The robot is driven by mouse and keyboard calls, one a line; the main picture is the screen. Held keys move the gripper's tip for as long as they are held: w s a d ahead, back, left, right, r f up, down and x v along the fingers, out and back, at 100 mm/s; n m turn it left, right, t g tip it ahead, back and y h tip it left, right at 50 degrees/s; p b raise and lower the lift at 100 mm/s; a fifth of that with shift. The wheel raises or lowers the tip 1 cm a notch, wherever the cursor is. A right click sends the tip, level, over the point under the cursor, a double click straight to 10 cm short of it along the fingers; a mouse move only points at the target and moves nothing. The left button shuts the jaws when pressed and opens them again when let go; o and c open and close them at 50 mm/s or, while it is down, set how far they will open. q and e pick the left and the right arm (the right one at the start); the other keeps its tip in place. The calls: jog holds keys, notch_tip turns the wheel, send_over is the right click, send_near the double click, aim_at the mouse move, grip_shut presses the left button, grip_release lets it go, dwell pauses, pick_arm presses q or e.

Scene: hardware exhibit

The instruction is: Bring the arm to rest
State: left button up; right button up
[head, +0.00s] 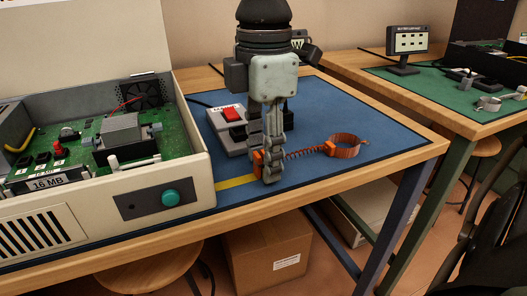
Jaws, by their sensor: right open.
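My right gripper (266,172) points down over the blue mat on the near table. I see it side-on, with its fingers close to the mat. It is open, and no object shows held in it. An orange wrist strap (345,147) with a coiled cord lies on the mat to its right. The cord's orange end piece (257,163) is right beside the fingertips; I cannot tell whether they touch. My left gripper is not in view.
An open computer case (180,200) fills the left of the table. A grey box with a red switch (231,114) stands behind my gripper. The blue mat (390,130) is clear at the right. A second table with a green mat (425,84) and small monitor (409,42) stands behind.

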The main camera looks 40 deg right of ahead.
jog(key=o, duration=0.3)
jog(key=shift+r, duration=0.6)
dwell(0.6)
jog(key=shift+r+p, duration=1.25)
jog(key=shift+r, duration=1.75)
